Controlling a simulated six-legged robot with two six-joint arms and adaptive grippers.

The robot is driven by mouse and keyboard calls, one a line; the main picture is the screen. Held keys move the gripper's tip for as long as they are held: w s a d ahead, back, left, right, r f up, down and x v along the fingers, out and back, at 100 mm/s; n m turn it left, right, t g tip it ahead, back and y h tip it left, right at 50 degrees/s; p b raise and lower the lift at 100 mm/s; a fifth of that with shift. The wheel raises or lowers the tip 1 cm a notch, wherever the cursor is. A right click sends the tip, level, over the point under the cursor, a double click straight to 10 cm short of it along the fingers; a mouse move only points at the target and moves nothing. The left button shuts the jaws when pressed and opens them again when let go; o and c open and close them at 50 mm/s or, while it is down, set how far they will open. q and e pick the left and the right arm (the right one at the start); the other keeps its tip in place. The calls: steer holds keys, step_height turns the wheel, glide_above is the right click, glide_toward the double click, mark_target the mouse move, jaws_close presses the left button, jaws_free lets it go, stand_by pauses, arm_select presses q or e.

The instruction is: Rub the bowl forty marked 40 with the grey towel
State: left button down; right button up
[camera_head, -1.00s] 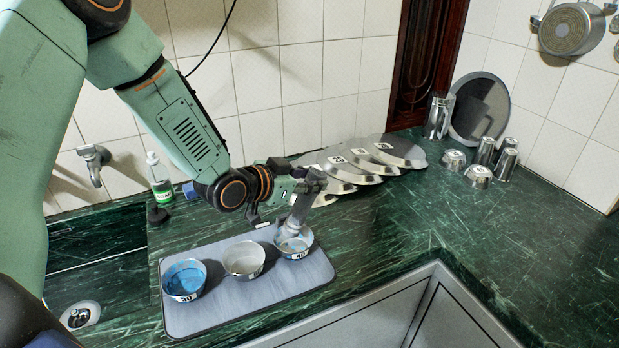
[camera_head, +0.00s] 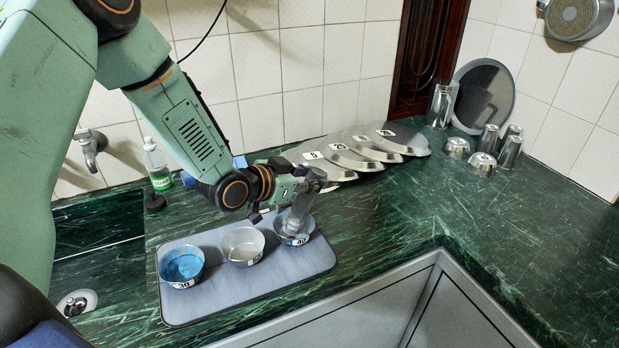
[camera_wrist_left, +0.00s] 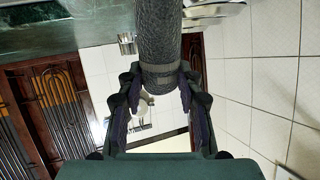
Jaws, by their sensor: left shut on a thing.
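The bowl forty (camera_head: 298,237), marked 40, is the rightmost of three bowls on the grey mat (camera_head: 250,286). My left gripper (camera_head: 312,183) is above it, shut on the grey towel (camera_head: 299,212), which hangs down with its lower end inside the bowl. Whether the towel touches the bowl's inner wall is hard to tell. In the left wrist view the towel (camera_wrist_left: 158,35) shows as a dark grey roll between the fingers (camera_wrist_left: 157,85). My right gripper is not in view.
A blue bowl marked 30 (camera_head: 181,267) and a pale bowl (camera_head: 243,247) stand left of bowl forty. Several metal lids (camera_head: 345,160) lie behind it.

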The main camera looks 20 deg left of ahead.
arm_select(q)
steer(key=shift+s, duration=0.1)
stand_by(0.3)
steer(key=shift+f, duration=0.35)
steer(key=shift+f+b, duration=0.2)
steer(key=shift+b, duration=0.2)
steer(key=shift+f, duration=0.1)
stand_by(0.3)
steer(key=shift+d, duration=0.1)
